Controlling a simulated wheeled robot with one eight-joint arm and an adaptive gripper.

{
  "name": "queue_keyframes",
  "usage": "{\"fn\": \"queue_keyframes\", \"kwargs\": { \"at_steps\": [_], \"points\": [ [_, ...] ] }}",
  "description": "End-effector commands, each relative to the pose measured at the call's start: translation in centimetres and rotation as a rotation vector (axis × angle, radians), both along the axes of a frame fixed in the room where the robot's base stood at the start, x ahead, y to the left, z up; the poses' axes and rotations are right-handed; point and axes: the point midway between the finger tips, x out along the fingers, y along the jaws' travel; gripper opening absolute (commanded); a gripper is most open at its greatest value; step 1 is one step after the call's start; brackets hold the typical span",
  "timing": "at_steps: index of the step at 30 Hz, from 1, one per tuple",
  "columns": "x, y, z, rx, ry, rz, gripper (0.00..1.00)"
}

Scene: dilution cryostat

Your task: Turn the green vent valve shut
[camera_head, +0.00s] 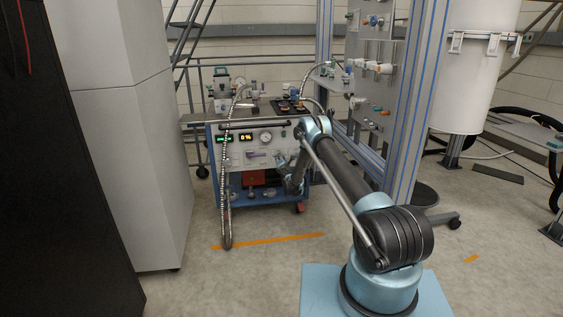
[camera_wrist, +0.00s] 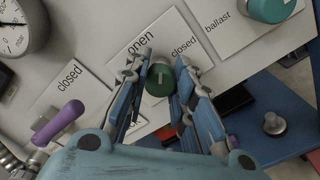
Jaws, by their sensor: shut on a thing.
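A round green knob (camera_wrist: 159,86) with a pale mark on its face sits on a white label plate (camera_wrist: 150,38) in the wrist view. The plate reads "open" above the knob and "closed" to its right; its lower text is mostly hidden. My gripper (camera_wrist: 160,66) is shut on this knob, with one blue-padded finger on each side. In the head view, my arm reaches to the front panel of the blue cart (camera_head: 210,165), and the knob cannot be made out there.
A purple lever (camera_wrist: 60,122) is at the left, below a "closed" label. A round gauge (camera_wrist: 20,25) is at the upper left. A metal hose (camera_head: 226,195) hangs before the cart. A metal frame (camera_head: 400,125) stands right.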

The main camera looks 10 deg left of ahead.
Motion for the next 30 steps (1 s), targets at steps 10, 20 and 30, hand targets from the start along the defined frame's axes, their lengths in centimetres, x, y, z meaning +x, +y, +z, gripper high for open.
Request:
{"fn": "queue_keyframes", "kwargs": {
  "at_steps": [10, 20, 30],
  "points": [
    [0.01, -0.24, -0.04, 0.314, 0.091, -0.005, 0.0],
    [0.04, -0.37, -0.02, 0.593, 0.17, -0.007, 0.0],
    [0.08, -0.46, -0.01, 0.778, 0.223, -0.009, 0.0]
  ]
}}
